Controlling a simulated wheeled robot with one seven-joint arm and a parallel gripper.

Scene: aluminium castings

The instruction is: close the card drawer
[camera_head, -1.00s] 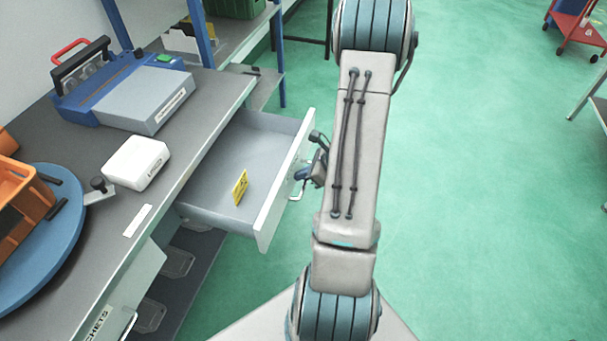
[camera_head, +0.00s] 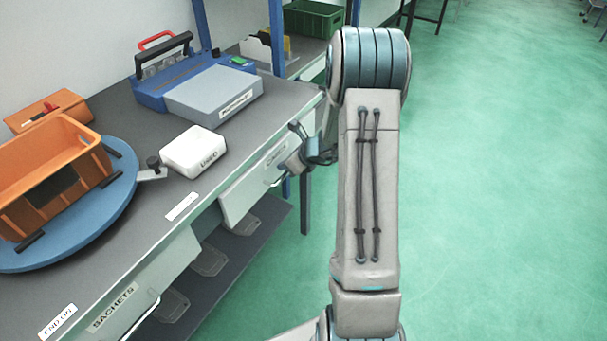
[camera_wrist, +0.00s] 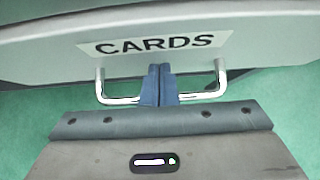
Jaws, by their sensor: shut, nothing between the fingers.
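I cannot tell whether the tips touch the front. In the head view my gripper (camera_head: 284,173) is partly hidden by my arm.
On the bench (camera_head: 262,115) are a white box (camera_head: 193,152), a blue and grey machine (camera_head: 200,90) and a blue turntable (camera_head: 95,220) with an orange bin (camera_head: 50,165). A "SACHETS" drawer (camera_head: 140,285) is nearer. Green floor to the right is clear.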

